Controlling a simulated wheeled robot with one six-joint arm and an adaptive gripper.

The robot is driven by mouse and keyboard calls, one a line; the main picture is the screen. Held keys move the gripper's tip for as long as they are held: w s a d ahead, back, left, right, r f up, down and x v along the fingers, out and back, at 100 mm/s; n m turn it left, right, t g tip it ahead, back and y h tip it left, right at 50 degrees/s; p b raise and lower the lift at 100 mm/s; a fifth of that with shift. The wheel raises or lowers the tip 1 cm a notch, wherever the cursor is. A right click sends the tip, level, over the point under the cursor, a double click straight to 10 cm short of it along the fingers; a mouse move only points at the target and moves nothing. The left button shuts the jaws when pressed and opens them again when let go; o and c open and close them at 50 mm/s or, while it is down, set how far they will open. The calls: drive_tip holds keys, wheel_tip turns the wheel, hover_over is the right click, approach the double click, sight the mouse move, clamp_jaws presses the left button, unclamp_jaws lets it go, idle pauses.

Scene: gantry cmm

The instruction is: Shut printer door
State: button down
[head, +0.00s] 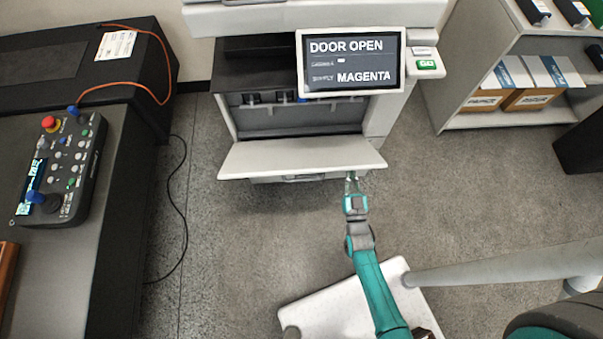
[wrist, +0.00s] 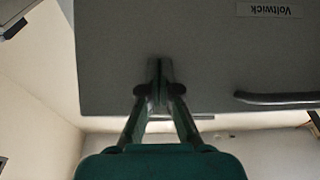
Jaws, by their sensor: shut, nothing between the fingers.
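The printer (head: 290,60) stands at the back centre, and its screen (head: 350,62) reads "DOOR OPEN" and "MAGENTA". Its pale front door (head: 300,156) is folded down and tilted outward, with the inside of the printer showing behind it. My gripper (head: 351,178) is shut and empty at the door's front edge, right of its middle. In the wrist view the closed fingertips (wrist: 160,66) lie over the grey door panel (wrist: 110,50), which bears a "Voltwick" label and a dark handle (wrist: 275,98). I cannot tell whether the fingertips touch the panel.
A dark bench with a control pendant (head: 62,165) and an orange cable stands at the left. A black cable (head: 180,205) lies on the floor beside it. A shelf (head: 480,120) with boxes stands at the right.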

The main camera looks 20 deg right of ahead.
drive_tip(key=shift+w+d+r, duration=0.2)
drive_tip(key=shift+w+r, duration=0.4)
drive_tip(key=shift+r, duration=0.15)
drive_tip(key=shift+w+d+r, duration=0.2)
drive_tip(key=shift+w+r, duration=0.35)
drive_tip(key=shift+r, duration=0.15)
drive_tip(key=shift+w+d+r, duration=0.2)
drive_tip(key=shift+w+r, duration=0.5)
drive_tip(key=shift+w+d+r, duration=0.25)
drive_tip(key=shift+w+r, duration=0.4)
drive_tip(key=shift+w, duration=0.05)
drive_tip(key=shift+w+d+r, duration=0.25)
drive_tip(key=shift+w+r, duration=0.25)
drive_tip(key=shift+w, duration=0.3)
drive_tip(key=shift+w+d+r, duration=0.25)
drive_tip(key=shift+w+r, duration=0.25)
drive_tip(key=shift+w, duration=0.3)
drive_tip(key=r+x, duration=0.1)
drive_tip(key=x, duration=0.7)
drive_tip(key=shift+s, duration=0.15)
hover_over(352, 161)
drive_tip(key=f+x, duration=0.1)
drive_tip(key=x, duration=0.4)
drive_tip(key=shift+a, duration=0.1)
